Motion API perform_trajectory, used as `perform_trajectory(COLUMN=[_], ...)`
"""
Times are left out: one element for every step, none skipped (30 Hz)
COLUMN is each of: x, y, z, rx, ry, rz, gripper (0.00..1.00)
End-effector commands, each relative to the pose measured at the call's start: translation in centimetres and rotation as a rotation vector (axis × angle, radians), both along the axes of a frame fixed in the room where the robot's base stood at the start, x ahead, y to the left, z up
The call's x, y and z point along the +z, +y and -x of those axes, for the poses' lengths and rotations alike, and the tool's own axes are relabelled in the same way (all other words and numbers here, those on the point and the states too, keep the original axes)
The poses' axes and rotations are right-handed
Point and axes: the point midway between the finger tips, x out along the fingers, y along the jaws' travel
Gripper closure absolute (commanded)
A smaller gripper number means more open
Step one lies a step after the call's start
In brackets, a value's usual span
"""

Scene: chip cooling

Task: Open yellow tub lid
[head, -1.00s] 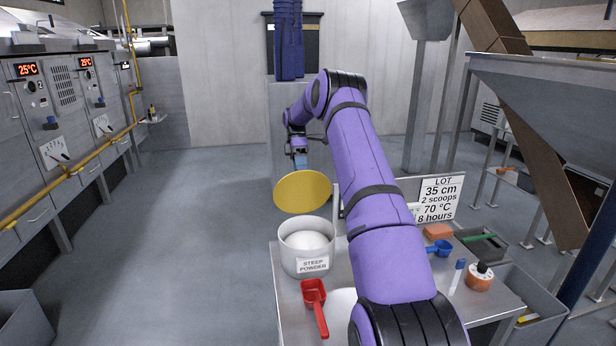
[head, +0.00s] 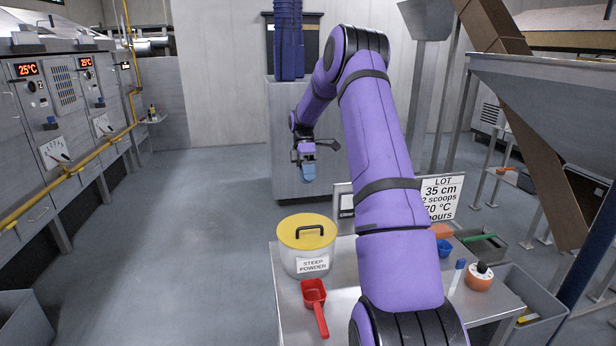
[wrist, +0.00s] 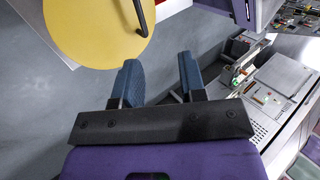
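The steep powder tub (head: 308,262) is a white round tub with a "STEEP POWDER" label, at the left end of the metal table. Its yellow lid (head: 307,231) with a black handle lies flat on top, covering the powder. In the wrist view the yellow lid (wrist: 95,25) is at the upper left, with part of its dark handle showing. My gripper (head: 308,172) is in the air beyond and above the tub, clear of the lid. In the wrist view its blue fingers (wrist: 160,82) stand apart with nothing between them.
A red scoop (head: 314,300) lies in front of the tub. A blue scoop (head: 445,248), an orange-based round item (head: 480,277) and the lot sign (head: 440,198) are farther right. My arm crosses above the table's middle. Ovens (head: 60,110) line the left wall.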

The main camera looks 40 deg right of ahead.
Motion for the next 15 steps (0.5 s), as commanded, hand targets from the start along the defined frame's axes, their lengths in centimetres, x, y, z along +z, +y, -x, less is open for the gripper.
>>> perform_trajectory(x=[-0.01, -0.01, -0.01, -0.01, -0.01, -0.01, -0.01, -0.01, -0.01, -0.01, -0.01, 0.03, 0.13, 0.28, 0.61], y=[0.0, 0.0, -0.01, 0.0, -0.01, 0.0, 0.0, 0.0, 0.0, 0.0, 0.0, 0.03, 0.09, 0.22, 0.48], z=[-0.01, -0.01, -0.01, -0.02, -0.01, -0.02, -0.02, -0.02, -0.02, -0.02, -0.02, -0.03, -0.04, -0.05, -0.07], rx=[0.0, 0.0, 0.0, 0.0, 0.0, 0.0, 0.0, 0.0, 0.0, 0.0, 0.0, 0.0, 0.0, -0.001, -0.003], ry=[0.0, 0.0, 0.0, 0.0, 0.0, 0.0, 0.0, 0.001, 0.001, 0.001, 0.001, 0.0, -0.001, -0.002, -0.004], rz=[0.0, 0.0, 0.0, 0.0, 0.0, 0.0, 0.0, -0.001, -0.001, -0.001, -0.001, 0.0, 0.002, 0.006, 0.014], gripper=[0.62, 0.62, 0.62, 0.62, 0.62, 0.62, 0.62, 0.62, 0.62, 0.62, 0.62, 0.62, 0.62, 0.62, 0.62])
